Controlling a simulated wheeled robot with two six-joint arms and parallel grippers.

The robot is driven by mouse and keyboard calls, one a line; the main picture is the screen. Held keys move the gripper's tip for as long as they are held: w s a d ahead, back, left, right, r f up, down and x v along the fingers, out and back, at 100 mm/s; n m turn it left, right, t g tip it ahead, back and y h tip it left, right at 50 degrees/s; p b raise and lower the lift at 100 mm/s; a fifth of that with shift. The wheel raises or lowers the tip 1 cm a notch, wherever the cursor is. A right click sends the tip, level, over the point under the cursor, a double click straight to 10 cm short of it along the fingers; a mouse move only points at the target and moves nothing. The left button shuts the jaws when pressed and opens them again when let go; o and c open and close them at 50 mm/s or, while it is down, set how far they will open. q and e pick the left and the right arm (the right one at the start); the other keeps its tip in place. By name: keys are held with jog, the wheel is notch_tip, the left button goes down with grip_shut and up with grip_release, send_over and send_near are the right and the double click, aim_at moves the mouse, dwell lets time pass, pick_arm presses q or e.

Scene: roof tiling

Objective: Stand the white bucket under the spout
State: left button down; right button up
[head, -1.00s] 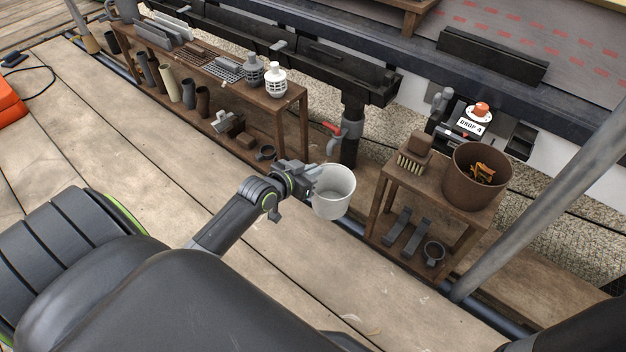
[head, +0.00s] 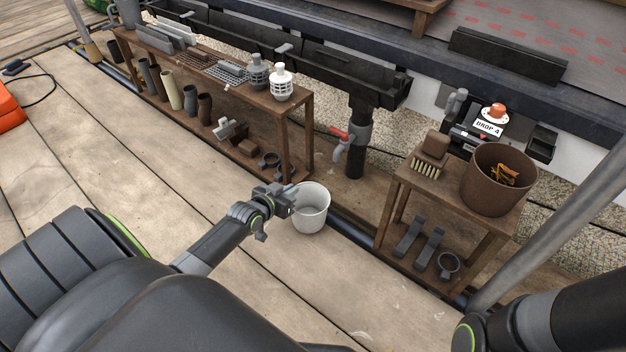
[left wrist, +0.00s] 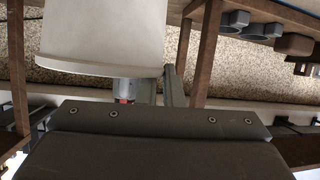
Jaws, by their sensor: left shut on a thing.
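The white bucket (head: 314,219) is upright and empty inside, near the edge of the planks between the two wooden stands. My left gripper (head: 287,198) is shut on its left rim side. I cannot tell whether its base touches the planks. In the left wrist view the bucket's pale wall (left wrist: 105,30) fills the top left. The spout (head: 338,151), a tap with a red handle, sticks out left from the dark downpipe (head: 356,150). It is behind and to the right of the bucket, apart from it. My right gripper is out of view.
A long wooden shelf (head: 300,120) with pots, tubes and vents stands at the left. A small wooden stand (head: 400,178) at the right carries a brown bucket (head: 492,188) and a brush (head: 427,165). A grey pole (head: 560,220) slants at the right. Planks in front are clear.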

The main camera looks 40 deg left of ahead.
pick_arm(q)
jog(key=w+f+b, duration=0.1)
jog(key=w+b, duration=0.6)
jog(key=w, duration=0.4)
jog(key=shift+a+f, duration=0.25)
jog(key=shift+s, duration=0.1)
jog(key=c, duration=1.6)
grip_release()
jog(key=shift+o, duration=0.2)
